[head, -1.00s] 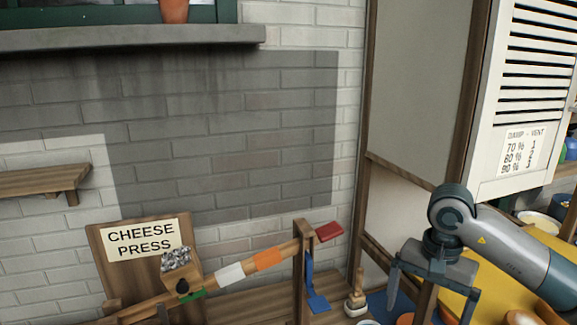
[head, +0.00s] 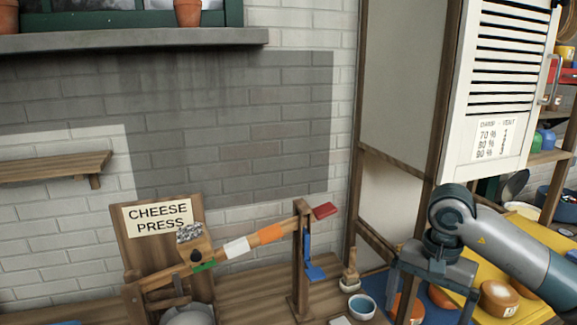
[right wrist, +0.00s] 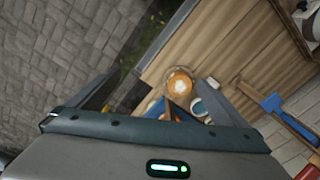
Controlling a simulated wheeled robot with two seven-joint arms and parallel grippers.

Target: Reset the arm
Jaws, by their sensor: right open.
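My right arm comes in from the right in the head view. Its gripper (head: 430,298) points down with its two fingers spread apart and nothing between them. It hangs in front of the right end of the wooden bench, over the blue and yellow area. In the right wrist view the open fingers (right wrist: 170,92) show at left and right, with a round orange-brown thing with a pale top (right wrist: 179,84) beyond them. My left gripper is not in view.
The cheese press (head: 160,245) stands on the wooden bench (head: 255,290), its striped beam rising to a post. A white bowl (head: 361,306) and a small brush (head: 350,268) sit near the gripper. A white vented cabinet (head: 505,90) stands at right. Cheese wheels (head: 498,298) lie on yellow.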

